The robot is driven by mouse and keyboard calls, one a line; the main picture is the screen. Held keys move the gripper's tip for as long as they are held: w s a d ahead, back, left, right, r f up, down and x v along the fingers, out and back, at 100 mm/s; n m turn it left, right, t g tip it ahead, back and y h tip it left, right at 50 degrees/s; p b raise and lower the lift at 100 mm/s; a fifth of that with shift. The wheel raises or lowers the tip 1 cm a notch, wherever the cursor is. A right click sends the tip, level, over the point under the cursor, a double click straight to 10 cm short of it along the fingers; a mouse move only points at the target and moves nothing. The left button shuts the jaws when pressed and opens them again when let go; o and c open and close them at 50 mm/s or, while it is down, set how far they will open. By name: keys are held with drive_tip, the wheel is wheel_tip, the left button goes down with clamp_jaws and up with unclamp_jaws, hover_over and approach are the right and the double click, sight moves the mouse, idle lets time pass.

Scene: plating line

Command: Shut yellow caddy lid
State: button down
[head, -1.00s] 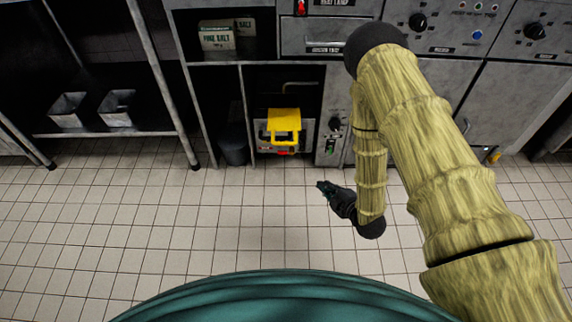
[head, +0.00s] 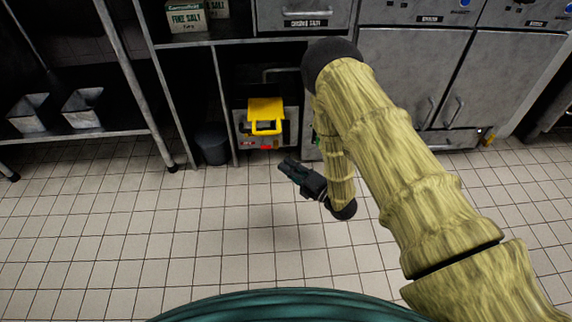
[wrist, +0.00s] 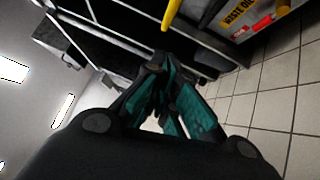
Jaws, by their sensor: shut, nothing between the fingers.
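The yellow caddy lid (head: 266,104) shows in the head view as a yellow panel with a yellow handle loop in front. It sits on a grey metal unit (head: 243,124) in the opening under the counter. How far the lid stands open is hard to tell. My gripper (head: 285,165) is shut and empty, in front of and a little right of the unit, apart from it, pointing left towards it. In the wrist view its dark and teal fingers (wrist: 160,68) are together. A yellow bar (wrist: 172,12) shows beyond them at the top.
A dark bin (head: 212,144) stands left of the unit, beyond a counter leg. A shelf with two metal pans (head: 83,107) is farther left. Cabinet doors (head: 400,75) line the right. A waste oil label (wrist: 240,13) shows in the wrist view. The tiled floor in front is clear.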

drive_tip(key=w+a+r+b, duration=0.1)
drive_tip(key=w+a+b, duration=0.4)
drive_tip(key=w, duration=0.4)
drive_tip(key=shift+w+a+r, duration=0.2)
drive_tip(key=shift+a+r, duration=0.15)
drive_tip(key=shift+a, duration=0.05)
